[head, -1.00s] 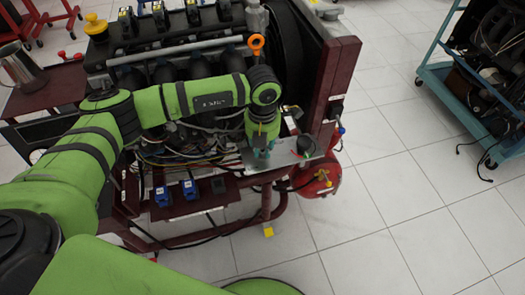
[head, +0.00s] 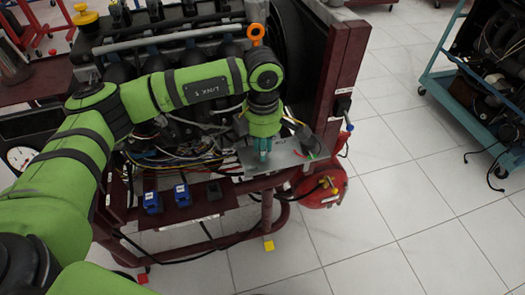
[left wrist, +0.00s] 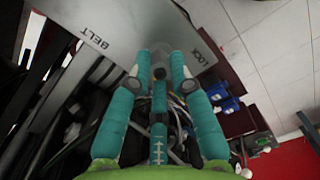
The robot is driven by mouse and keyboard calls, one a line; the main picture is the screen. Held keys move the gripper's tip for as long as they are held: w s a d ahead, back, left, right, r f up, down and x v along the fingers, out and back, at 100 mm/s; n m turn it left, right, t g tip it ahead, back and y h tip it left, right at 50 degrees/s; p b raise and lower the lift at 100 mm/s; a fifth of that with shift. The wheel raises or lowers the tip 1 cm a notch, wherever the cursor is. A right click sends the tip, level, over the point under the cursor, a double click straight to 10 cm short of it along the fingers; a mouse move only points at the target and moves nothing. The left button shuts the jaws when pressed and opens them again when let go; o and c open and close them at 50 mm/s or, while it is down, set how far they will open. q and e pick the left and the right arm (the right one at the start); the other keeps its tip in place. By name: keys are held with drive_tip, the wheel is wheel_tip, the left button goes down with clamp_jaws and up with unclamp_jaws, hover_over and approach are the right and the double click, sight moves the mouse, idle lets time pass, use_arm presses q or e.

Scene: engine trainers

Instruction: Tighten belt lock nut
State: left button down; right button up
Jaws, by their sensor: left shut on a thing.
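My left gripper (head: 263,152) reaches down with its teal fingers at the grey metal plate (head: 292,156) on the front right of the engine stand. In the left wrist view the plate (left wrist: 122,22) carries the words BELT and LOCK. My left gripper (left wrist: 160,64) is shut on a small round grey piece, which looks like the belt lock nut (left wrist: 159,73), between those words. The fingers hide most of the nut, so its thread and seating cannot be told. My right gripper is in neither view.
The engine stand's dark red post (head: 340,75) rises just right of the plate. Loose wires (head: 185,155) and blue switches (head: 181,194) lie left of it. A red round tank (head: 322,190) sits below. A blue cart (head: 455,95) stands right; the tiled floor between is clear.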

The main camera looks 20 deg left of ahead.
use_arm(q)
drive_tip(key=shift+f+m, duration=0.15)
drive_tip(key=shift+m, duration=0.25)
drive_tip(key=shift+m+b, duration=0.3)
drive_tip(key=shift+b, duration=0.1)
drive_tip(key=shift+m+b, duration=0.4)
drive_tip(key=shift+m, duration=0.2)
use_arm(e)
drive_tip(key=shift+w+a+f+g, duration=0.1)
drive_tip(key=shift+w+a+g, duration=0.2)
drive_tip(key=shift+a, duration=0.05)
use_arm(q)
drive_tip(key=c, duration=1.1)
unclamp_jaws()
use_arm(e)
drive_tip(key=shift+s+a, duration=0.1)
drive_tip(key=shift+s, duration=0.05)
